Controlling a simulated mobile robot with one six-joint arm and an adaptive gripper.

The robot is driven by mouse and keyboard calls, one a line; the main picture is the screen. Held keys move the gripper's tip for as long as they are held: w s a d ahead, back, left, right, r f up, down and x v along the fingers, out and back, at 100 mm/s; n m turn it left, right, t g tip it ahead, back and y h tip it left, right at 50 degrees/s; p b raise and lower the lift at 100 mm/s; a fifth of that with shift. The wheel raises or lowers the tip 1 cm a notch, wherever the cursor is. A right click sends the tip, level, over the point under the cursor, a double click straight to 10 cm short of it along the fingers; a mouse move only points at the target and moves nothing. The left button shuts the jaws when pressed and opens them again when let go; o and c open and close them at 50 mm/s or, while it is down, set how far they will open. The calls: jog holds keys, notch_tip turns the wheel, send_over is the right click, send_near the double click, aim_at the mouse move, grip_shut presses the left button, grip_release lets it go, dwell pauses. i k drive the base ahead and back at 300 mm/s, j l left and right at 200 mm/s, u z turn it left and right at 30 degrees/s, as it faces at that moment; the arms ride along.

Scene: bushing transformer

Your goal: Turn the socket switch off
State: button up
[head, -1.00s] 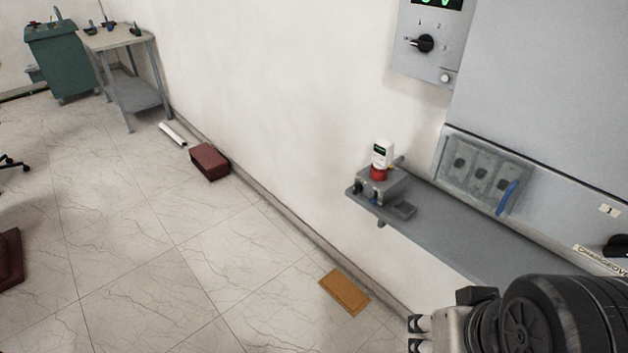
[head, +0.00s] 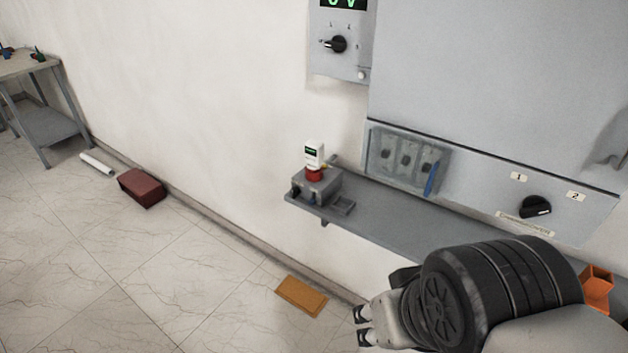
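A panel of three dark switches or sockets (head: 405,160) sits behind a clear cover on the grey wall cabinet, with a blue handle (head: 431,179) at its right side. A black rotary knob (head: 535,206) is on the cabinet to the right, between labels 1 and 2. Another black knob (head: 337,44) is on the box with a green display. I cannot tell which of these is the socket switch. My gripper (head: 363,326) is low in the picture, below the shelf and apart from these controls. Its two fingertips are spread with nothing between them.
A grey shelf (head: 425,225) runs under the cabinet, carrying a grey box (head: 318,187) with a white and red device (head: 314,160). An orange object (head: 597,287) is at the right.

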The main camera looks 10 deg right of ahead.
aim_at(296, 190)
jog(key=i+z, duration=0.1)
jog(key=i, duration=0.45)
jog(key=i+j, duration=0.15)
jog(key=i, duration=0.4)
jog(key=l+z, duration=0.05)
